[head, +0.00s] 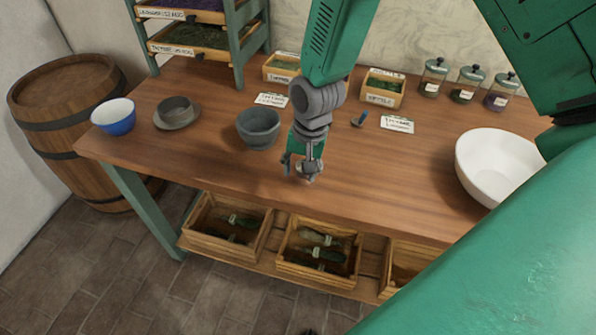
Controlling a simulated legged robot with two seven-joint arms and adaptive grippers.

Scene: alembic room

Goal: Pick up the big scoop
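My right gripper (303,170) points down over the front middle of the wooden table (220,172), just right of a grey mortar-like bowl (259,128). Its fingers look spread apart. A small pale patch shows at the fingertips, too small to tell what it is. No other scoop is clearly visible, and my arm hides part of the table. My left gripper is not in view.
A blue bowl (114,116) and a grey dish (177,113) stand at the left. A large white bowl (492,165) stands at the right. Herb boxes (383,89) and lidded jars (468,84) line the back. The table's front middle is mostly clear.

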